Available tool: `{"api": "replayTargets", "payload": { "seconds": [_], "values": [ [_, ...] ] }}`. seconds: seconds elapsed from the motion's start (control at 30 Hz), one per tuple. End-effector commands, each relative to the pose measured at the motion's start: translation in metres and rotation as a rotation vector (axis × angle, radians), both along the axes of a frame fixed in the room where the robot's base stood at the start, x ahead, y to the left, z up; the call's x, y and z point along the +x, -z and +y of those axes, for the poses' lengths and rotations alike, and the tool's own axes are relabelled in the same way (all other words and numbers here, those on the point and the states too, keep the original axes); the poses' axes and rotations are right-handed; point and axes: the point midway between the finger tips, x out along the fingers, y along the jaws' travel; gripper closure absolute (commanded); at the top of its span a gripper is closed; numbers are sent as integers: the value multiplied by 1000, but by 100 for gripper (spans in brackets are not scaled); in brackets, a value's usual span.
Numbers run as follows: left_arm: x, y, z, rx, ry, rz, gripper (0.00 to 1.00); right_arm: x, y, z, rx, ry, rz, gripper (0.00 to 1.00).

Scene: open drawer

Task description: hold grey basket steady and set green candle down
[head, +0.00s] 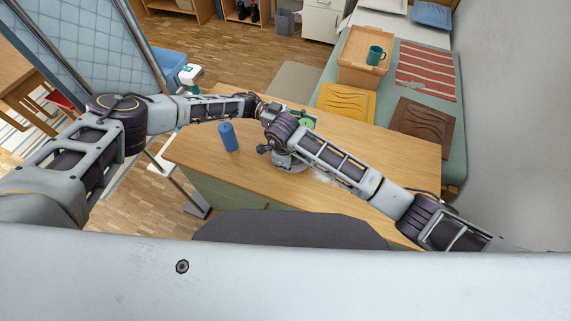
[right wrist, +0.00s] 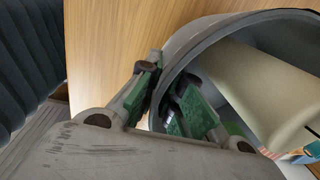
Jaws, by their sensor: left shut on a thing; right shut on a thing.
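The grey basket (head: 291,165) stands on the wooden desk, mostly hidden in the head view by my right arm. In the right wrist view, the basket's rim (right wrist: 190,42) runs between the green-padded fingers of my right gripper (right wrist: 170,100), which is shut on its wall. The green candle (head: 308,122) shows just beyond the basket, partly hidden by my right arm. My left gripper (head: 280,110) reaches in from the left and is shut on the candle; its fingertips are hard to make out. Whether the candle touches anything below is not visible.
Inside the basket lie a cream cylinder (right wrist: 260,90) and a colourful box. The desk's right part is clear. Beyond it is a bench with a tray (head: 350,73) holding a green mug (head: 375,55).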

Motion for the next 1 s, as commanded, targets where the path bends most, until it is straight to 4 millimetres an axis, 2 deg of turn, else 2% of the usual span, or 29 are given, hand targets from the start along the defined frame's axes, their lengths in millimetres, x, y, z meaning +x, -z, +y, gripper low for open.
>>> {"api": "replayTargets", "payload": {
  "seconds": [0.03,0.07,0.2,0.27,0.67,0.87,1.0],
  "values": [
    [0,-1,0,-1,0,-1,86,0,0,0,1,0,0,100],
    [0,-1,0,-1,0,-1,53,0,0,0,1,0,0,100],
    [0,-1,0,-1,0,-1,35,0,-1,0,1,0,0,100],
    [0,-1,0,-1,0,-1,29,0,0,0,1,0,0,100],
    [0,1,3,0,2,1,29,1,0,-1,0,2,-2,100],
    [6,1,17,1,-1,2,29,2,-1,-1,0,3,-3,100],
    [14,1,34,1,-3,1,29,2,-1,-1,0,3,-3,100]
  ]
}}
